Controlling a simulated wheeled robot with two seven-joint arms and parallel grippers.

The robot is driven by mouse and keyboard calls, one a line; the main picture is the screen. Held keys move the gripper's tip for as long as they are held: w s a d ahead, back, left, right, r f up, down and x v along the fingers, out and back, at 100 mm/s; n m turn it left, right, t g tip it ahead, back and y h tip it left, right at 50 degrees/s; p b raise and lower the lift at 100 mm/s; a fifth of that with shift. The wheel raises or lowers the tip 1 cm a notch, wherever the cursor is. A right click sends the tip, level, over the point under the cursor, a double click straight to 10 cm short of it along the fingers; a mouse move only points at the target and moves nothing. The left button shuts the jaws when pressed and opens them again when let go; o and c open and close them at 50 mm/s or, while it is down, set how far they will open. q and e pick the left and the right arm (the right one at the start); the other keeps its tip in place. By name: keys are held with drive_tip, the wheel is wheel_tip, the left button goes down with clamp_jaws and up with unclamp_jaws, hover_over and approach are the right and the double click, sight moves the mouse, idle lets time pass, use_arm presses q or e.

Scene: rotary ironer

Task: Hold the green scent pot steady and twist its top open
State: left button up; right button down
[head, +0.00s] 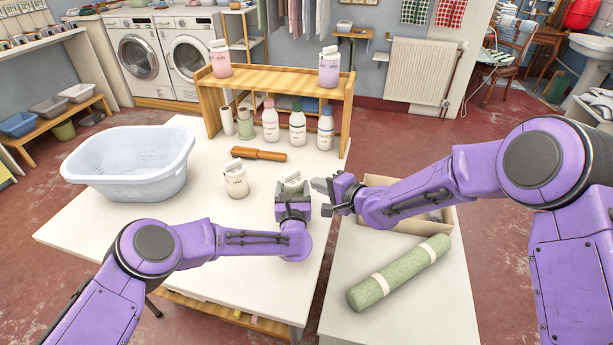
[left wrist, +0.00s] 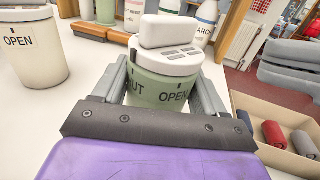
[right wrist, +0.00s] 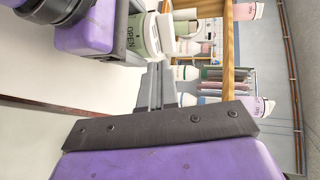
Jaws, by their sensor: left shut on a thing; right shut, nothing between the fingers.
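The green scent pot (left wrist: 160,91) stands upright between my left gripper's fingers in the left wrist view. It has a white vented top (left wrist: 165,62) with a raised white grip bar (left wrist: 168,32). "OPEN" and part of another word, ending "UT", show on its body. My left gripper (head: 293,198) is shut on the pot's body; in the head view it hides most of the pot, leaving the white top (head: 292,180) showing. My right gripper (head: 322,186) is shut and empty, just right of the pot and apart from it. The pot also shows in the right wrist view (right wrist: 138,38).
A pale blue basin (head: 130,165) is further left. Several bottles stand by the wooden shelf (head: 280,85) behind. A green roll (head: 398,272) and an open box (head: 400,222) occupy the right table.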

sight(298, 173)
drive_tip(key=x, duration=0.2)
drive_tip(key=r+x, duration=0.1)
drive_tip(key=x, duration=0.2)
drive_tip(key=shift+w+a, duration=0.15)
drive_tip(key=shift+w+d, duration=0.25)
drive_tip(key=shift+w, duration=0.35)
idle(0.7)
drive_tip(key=shift+w+a, duration=0.15)
drive_tip(key=shift+w, duration=0.6)
drive_tip(key=shift+w+a, duration=0.15)
drive_tip(key=shift+w, duration=0.65)
idle(0.7)
